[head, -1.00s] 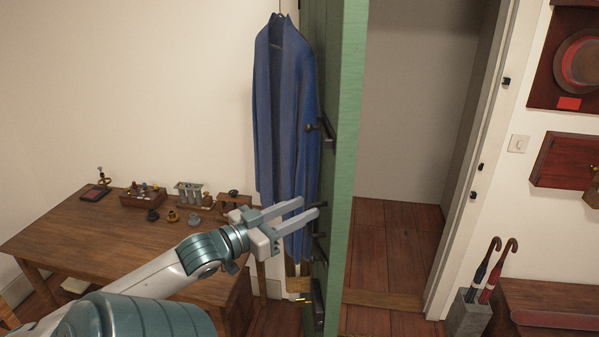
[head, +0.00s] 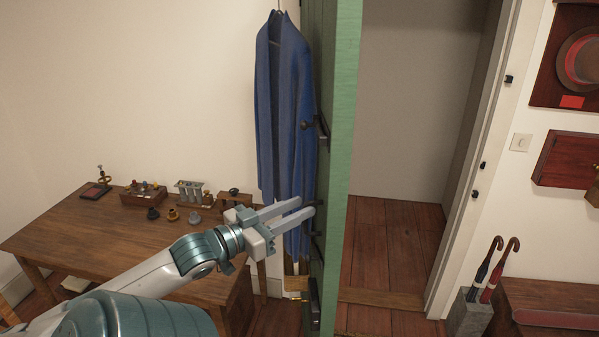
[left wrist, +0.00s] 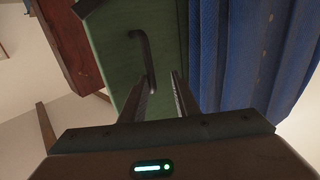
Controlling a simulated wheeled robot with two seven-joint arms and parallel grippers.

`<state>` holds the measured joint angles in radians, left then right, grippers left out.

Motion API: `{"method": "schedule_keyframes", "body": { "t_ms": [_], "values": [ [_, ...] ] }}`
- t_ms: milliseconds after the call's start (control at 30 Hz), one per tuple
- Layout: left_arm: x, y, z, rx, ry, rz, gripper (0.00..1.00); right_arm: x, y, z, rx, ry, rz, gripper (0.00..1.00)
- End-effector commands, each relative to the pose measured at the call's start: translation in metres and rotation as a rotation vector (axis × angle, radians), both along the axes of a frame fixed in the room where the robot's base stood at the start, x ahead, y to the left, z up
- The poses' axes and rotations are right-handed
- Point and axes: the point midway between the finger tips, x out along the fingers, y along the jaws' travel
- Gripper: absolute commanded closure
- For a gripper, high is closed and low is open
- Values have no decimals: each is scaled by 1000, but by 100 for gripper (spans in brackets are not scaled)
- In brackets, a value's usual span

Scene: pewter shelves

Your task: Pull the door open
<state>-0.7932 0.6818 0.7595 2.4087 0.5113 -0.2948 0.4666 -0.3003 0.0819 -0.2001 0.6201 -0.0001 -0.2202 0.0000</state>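The green door (head: 341,150) stands wide open, seen nearly edge-on in the head view, with its face turned left. The left wrist view shows that green face (left wrist: 118,45) and a dark curved handle (left wrist: 150,58) on it. My left gripper (head: 306,207) points at this face, level with dark fittings partly hidden by its fingers. In the left wrist view its two fingers (left wrist: 162,88) are apart, with the handle just beyond the left one; I cannot tell whether they touch. Nothing is held between them. My right gripper is out of view.
A blue coat (head: 284,110) hangs close behind the gripper, left of the door. A wooden table (head: 110,235) with small items stands at left. The doorway (head: 400,240) is clear. An umbrella stand (head: 469,317) and dark bench (head: 550,300) are at right.

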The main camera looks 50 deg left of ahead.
Motion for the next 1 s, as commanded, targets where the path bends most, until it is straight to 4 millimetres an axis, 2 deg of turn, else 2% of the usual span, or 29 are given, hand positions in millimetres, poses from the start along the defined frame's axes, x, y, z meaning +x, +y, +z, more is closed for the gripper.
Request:
{"method": "schedule_keyframes", "body": {
  "t_ms": [500, 700, 1000],
  "values": [
    [-52, -3, -3, -1, 5, -1, 72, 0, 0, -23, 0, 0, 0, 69],
    [-63, -4, -1, 0, 2, -2, 72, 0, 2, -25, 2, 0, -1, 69],
    [-65, -4, 0, 0, 2, -2, 72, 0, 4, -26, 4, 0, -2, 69]
  ]
}}
